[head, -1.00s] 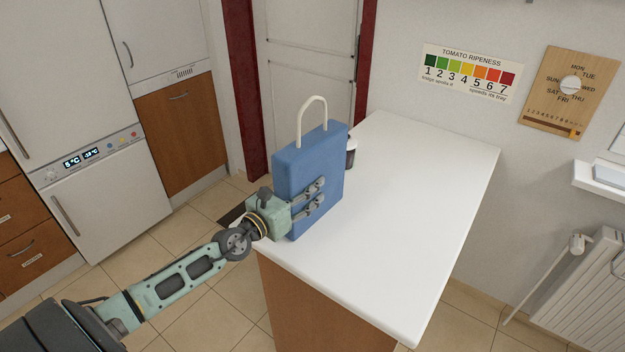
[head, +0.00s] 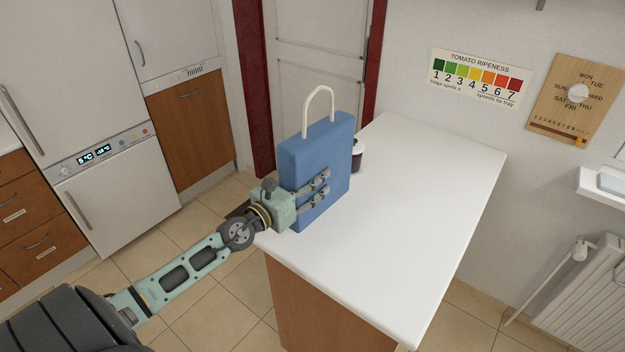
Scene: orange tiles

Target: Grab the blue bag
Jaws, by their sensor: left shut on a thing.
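The blue bag (head: 318,150) is upright at the left edge of the white-topped counter, with a white loop handle (head: 319,108) on top. My left gripper (head: 322,190) is shut on the bag, with grey fingers across its near face. The far side of the grip is hidden behind the bag. I cannot tell whether the bag's bottom touches the counter. My right gripper is not in view.
The white counter top (head: 425,200) is mostly bare. A small dark jar (head: 357,156) stands behind the bag, partly hidden. A fridge (head: 120,185) and brown cabinets are at the left, a radiator (head: 590,290) at the right.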

